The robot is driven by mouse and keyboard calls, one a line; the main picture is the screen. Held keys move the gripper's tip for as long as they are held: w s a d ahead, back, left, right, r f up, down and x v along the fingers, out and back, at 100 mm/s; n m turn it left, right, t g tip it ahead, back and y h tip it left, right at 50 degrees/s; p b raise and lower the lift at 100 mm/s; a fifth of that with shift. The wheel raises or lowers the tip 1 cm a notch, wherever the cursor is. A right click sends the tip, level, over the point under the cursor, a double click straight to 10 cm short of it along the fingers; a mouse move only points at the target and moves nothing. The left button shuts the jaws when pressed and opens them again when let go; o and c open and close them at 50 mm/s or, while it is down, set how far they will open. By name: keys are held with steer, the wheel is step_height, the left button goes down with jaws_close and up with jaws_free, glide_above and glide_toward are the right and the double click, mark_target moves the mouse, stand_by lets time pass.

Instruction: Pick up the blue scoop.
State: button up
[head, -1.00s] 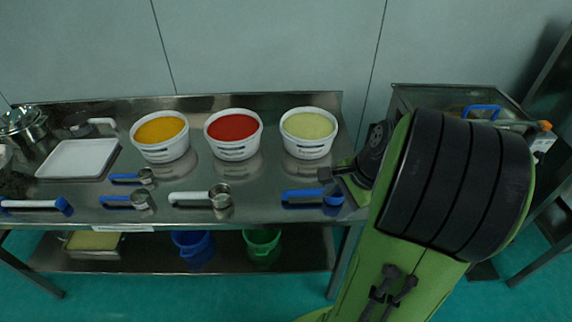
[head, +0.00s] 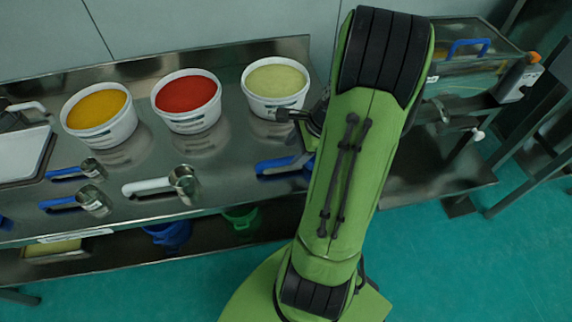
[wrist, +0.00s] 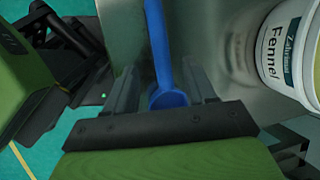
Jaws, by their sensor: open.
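The blue scoop (head: 278,166) lies on the steel table in front of the pale green tub, its right end hidden behind my arm in the head view. In the wrist view the blue scoop (wrist: 159,45) runs up the picture between my two fingers, with its bowl close to the gripper's base. My gripper (wrist: 158,72) is open, with a finger on each side of the scoop and visible gaps. I cannot tell how far above the table the fingers are. In the head view my arm hides most of the gripper.
A pale green tub (head: 275,90), labelled Fennel in the wrist view (wrist: 290,50), stands close by on the right there. A red tub (head: 187,101), a yellow tub (head: 99,118), a white-handled scoop (head: 150,186) and two blue-handled metal cups (head: 62,204) lie further left.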

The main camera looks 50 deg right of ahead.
mark_target(287, 159)
steer(key=b+x, duration=0.2)
steer(key=x, duration=0.4)
steer(key=shift+d, duration=0.15)
steer(key=shift+r, duration=0.15)
jaws_close()
